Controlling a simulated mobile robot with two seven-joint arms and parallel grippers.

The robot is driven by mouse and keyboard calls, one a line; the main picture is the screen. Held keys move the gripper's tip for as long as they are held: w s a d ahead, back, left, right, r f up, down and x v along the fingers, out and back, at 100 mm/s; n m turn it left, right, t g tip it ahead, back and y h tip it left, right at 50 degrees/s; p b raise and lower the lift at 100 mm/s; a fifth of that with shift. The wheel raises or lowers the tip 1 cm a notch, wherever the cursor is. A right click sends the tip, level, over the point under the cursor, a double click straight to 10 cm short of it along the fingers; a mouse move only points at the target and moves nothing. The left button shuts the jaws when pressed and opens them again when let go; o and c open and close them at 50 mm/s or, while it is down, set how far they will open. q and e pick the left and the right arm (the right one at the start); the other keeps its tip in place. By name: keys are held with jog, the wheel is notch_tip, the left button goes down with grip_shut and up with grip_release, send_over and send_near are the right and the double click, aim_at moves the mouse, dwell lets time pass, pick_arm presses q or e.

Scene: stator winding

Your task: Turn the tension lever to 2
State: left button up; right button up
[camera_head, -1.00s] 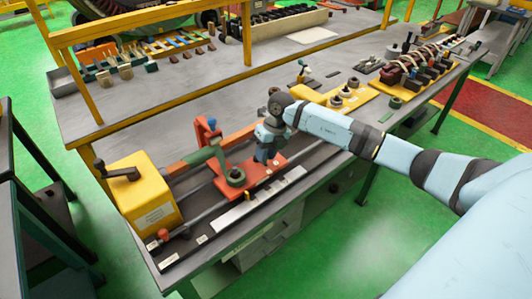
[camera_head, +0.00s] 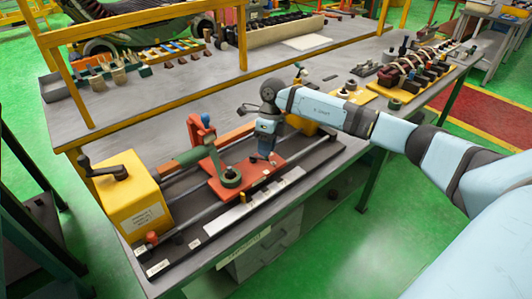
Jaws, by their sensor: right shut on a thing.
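The winding fixture has a red-orange carriage plate (camera_head: 222,188) on two rails. My left gripper is out of view.
A yellow box (camera_head: 130,200) with a black crank (camera_head: 104,170) stands at the fixture's left end. A white scale strip (camera_head: 238,213) runs along the front. A yellow tray of parts (camera_head: 350,93) lies to the right. The bench middle behind is clear.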

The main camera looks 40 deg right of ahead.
jog(key=shift+w+d+n, duration=0.1)
jog(key=shift+w+n, duration=0.05)
jog(key=shift+n, duration=0.25)
jog(key=o, duration=0.7)
jog(key=shift+r, duration=0.1)
jog(key=shift+c, duration=0.2)
jog(key=shift+o, duration=1.2)
